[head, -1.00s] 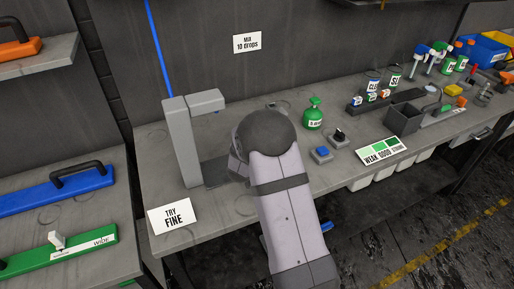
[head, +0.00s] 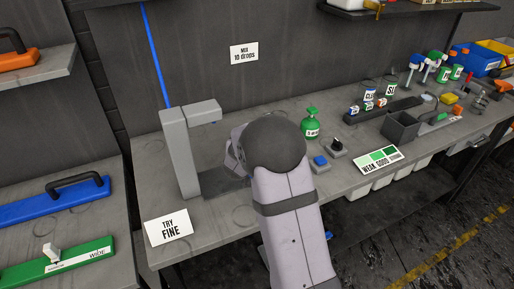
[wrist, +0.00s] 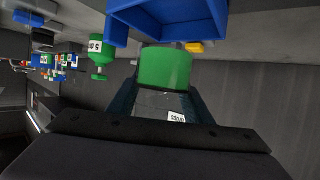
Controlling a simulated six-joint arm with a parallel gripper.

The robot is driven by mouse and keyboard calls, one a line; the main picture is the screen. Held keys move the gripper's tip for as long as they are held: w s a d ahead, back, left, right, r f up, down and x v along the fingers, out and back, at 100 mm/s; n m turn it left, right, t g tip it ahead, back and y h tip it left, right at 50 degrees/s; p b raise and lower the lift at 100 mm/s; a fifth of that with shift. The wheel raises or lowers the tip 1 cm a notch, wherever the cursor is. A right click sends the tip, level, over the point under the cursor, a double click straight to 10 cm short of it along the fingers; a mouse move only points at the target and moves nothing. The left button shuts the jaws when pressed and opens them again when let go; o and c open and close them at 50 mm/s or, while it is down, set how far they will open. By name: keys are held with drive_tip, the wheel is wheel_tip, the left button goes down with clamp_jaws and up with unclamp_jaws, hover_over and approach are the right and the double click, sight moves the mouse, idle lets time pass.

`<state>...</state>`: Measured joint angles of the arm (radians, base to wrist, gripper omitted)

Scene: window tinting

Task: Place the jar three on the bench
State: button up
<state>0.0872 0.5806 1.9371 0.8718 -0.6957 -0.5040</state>
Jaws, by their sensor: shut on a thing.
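The jar (wrist: 165,67) shows in the wrist view as a green cylinder with a darker, see-through part and a small white label nearer my gripper. I cannot read a number on it. My gripper (wrist: 163,88) is shut on it, with a dark finger on either side. In the head view my arm hides the jar and most of the gripper. The arm reaches over the grey bench (head: 215,222), just right of the upright grey stand (head: 180,155). I cannot tell whether the jar touches the bench.
A green bottle (head: 311,122), blue button (head: 320,161) and black knob (head: 336,146) stand right of my arm. Further right are a grey bin (head: 400,127) and a shade card (head: 378,160). The bench's front left is mostly clear.

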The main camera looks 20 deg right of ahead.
drive_tip(key=shift+d+r, duration=0.1)
drive_tip(key=shift+r, duration=2.3)
drive_tip(key=s+d+f+m+g+h+b, duration=0.1)
drive_tip(key=s+d+m+g+h+b, duration=0.2)
drive_tip(key=s+d, duration=0.75)
drive_tip(key=s+d+m+g+h, duration=0.2)
drive_tip(key=s+d+m+g, duration=0.45)
drive_tip(key=d, duration=0.65)
drive_tip(key=shift+n+t, duration=0.55)
drive_tip(key=shift+t, duration=0.1)
drive_tip(key=shift+s+d+f+b, duration=0.1)
drive_tip(key=shift+s+f+b, duration=0.1)
drive_tip(key=shift+f, duration=2.4)
drive_tip(key=shift+s+d+f+b, duration=0.1)
drive_tip(key=shift+s+f+b, duration=0.1)
drive_tip(key=shift+f, duration=2.4)
drive_tip(key=shift+f, duration=0.15)
